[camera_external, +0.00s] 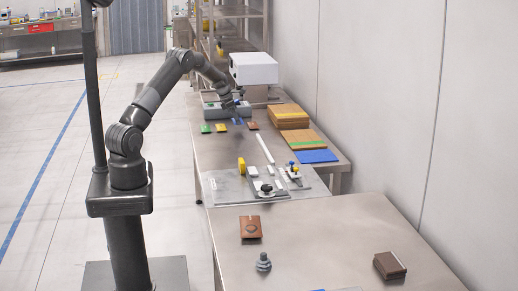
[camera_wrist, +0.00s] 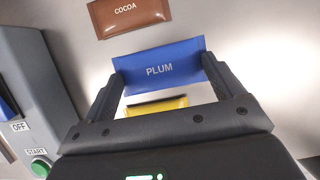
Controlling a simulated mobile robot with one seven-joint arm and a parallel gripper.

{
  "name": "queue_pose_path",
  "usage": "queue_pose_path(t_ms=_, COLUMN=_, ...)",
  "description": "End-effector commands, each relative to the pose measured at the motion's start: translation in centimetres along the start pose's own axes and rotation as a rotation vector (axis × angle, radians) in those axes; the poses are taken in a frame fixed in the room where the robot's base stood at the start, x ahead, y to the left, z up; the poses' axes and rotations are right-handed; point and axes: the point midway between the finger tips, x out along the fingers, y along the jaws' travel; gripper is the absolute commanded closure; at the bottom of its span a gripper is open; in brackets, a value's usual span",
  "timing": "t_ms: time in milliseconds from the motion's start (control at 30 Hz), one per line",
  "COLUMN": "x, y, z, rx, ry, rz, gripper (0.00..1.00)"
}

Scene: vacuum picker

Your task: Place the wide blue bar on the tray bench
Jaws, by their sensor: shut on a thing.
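A blue bar marked PLUM (camera_wrist: 159,70) lies across the middle of the wrist view. My gripper (camera_wrist: 163,68) is shut on it, one finger at each end. In the external view my gripper (camera_external: 236,108) is low over the far bench, with blue (camera_external: 237,122) showing under it. A brown COCOA bar (camera_wrist: 127,15) lies beyond the blue bar, and a yellow bar (camera_wrist: 157,106) is partly hidden by my gripper. Whether the blue bar touches the bench is unclear. I cannot tell which surface is the tray bench.
Green (camera_external: 206,128), yellow (camera_external: 221,127) and brown (camera_external: 252,125) bars lie near my gripper. A grey control box (camera_wrist: 30,70) with a green START button stands close at left. Stacked boards (camera_external: 287,113) and a white machine (camera_external: 253,68) are nearby. The near bench (camera_external: 330,235) has free room.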

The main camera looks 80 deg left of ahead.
Motion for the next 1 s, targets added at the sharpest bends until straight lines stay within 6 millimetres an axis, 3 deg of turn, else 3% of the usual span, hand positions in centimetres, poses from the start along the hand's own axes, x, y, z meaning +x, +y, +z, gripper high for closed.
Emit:
queue_pose_path(t_ms=200, x=2.9, y=0.0, z=-1.3, rx=-0.003, ry=0.001, rz=-0.002, gripper=0.36)
queue_pose_path(t_ms=567, x=3.4, y=-0.1, z=-1.4, rx=-0.001, ry=0.001, rz=0.0, gripper=0.36)
queue_pose_path(t_ms=600, x=3.4, y=-0.1, z=-1.5, rx=-0.001, ry=0.001, rz=0.0, gripper=0.12)
queue_pose_path(t_ms=767, x=3.4, y=-0.1, z=-1.4, rx=-0.001, ry=0.001, rz=0.0, gripper=0.0)
queue_pose_path(t_ms=1000, x=3.2, y=-0.1, z=-1.4, rx=-0.001, ry=0.001, rz=0.0, gripper=0.0)
